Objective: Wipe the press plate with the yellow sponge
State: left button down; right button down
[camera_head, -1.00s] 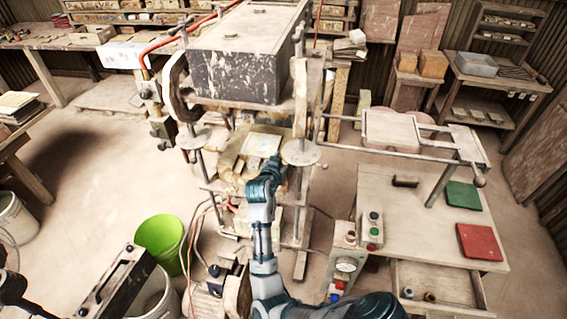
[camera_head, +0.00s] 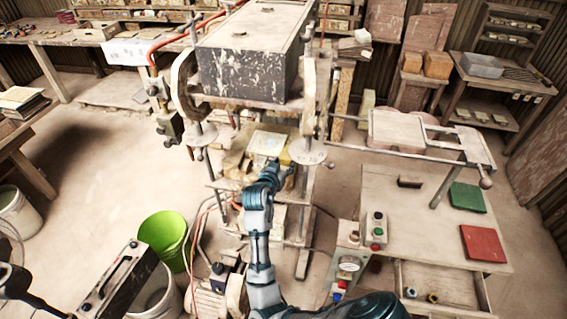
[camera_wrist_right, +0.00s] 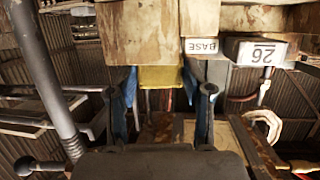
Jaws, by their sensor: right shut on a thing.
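My right arm reaches up the middle of the head view into the press frame. My right gripper (camera_head: 279,166) is at the front of the press opening, beside the pale square press plate (camera_head: 268,142). In the right wrist view, the fingers of my right gripper (camera_wrist_right: 168,95) stand on either side of the yellow sponge (camera_wrist_right: 160,77) and are shut on it. A small yellow edge of the sponge (camera_head: 285,158) shows in the head view. Whether it touches the plate cannot be told.
The press's dark upper block (camera_head: 248,68) hangs above the opening, with metal posts on both sides. A control table (camera_head: 400,225) with a green pad (camera_head: 467,196) and red pad (camera_head: 483,243) stands at right. A green bucket (camera_head: 163,236) stands at lower left.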

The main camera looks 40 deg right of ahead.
jog(key=shift+s+a, duration=0.15)
jog(key=shift+s, duration=0.8)
jog(key=shift+s+f, duration=0.1)
jog(key=shift+s, duration=0.05)
jog(key=shift+p, duration=0.3)
jog(key=shift+a+r+p, duration=0.1)
jog(key=shift+r+p, duration=0.35)
jog(key=shift+r, duration=0.2)
jog(key=shift+r, duration=0.1)
